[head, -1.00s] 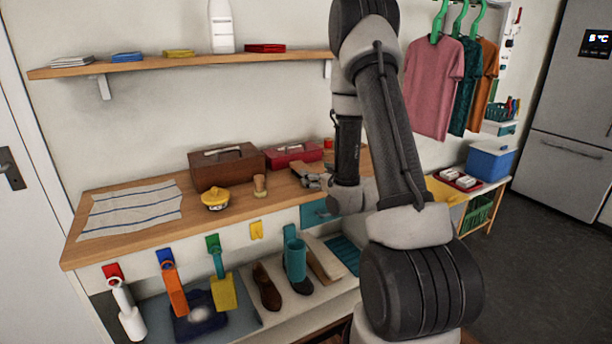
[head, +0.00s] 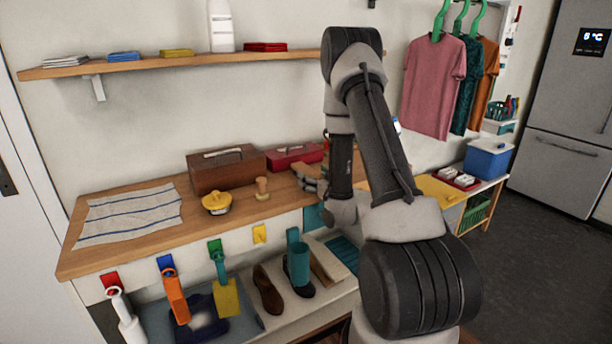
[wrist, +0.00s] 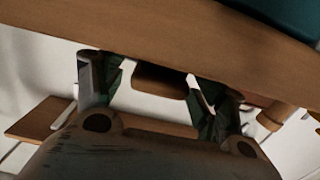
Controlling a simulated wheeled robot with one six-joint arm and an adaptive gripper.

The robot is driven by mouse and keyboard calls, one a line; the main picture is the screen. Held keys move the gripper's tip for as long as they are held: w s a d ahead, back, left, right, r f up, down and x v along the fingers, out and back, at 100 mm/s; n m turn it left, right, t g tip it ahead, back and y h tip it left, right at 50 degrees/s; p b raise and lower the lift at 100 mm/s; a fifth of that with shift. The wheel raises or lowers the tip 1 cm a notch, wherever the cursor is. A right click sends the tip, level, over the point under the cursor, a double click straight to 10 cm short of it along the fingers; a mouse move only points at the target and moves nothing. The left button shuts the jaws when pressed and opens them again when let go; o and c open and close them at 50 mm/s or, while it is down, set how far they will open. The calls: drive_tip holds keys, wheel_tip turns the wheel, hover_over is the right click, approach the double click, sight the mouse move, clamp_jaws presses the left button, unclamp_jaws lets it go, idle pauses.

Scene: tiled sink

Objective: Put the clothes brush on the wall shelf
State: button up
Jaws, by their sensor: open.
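My gripper (head: 308,180) is over the right part of the wooden bench, largely hidden by my own arm in the head view. In the wrist view my gripper (wrist: 160,90) has its two dark fingers apart. A brown rounded block (wrist: 160,80) shows between or beyond them; I cannot tell whether it is the clothes brush, nor whether a finger touches it. I cannot surely pick out the clothes brush in the head view. The wall shelf (head: 130,68) is a long wooden board at the upper left, well above the bench.
The shelf bears a white bottle (head: 220,25), grey, blue and yellow flat items, and a red one (head: 265,47). On the bench (head: 85,262) are a striped cloth (head: 130,213), a brown box (head: 227,168), a yellow tin (head: 216,203) and a wooden knobbed item (head: 262,188). Brushes hang below.

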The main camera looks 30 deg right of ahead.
sight(308, 171)
drive_tip(key=w, duration=0.4)
drive_tip(key=c, duration=1.2)
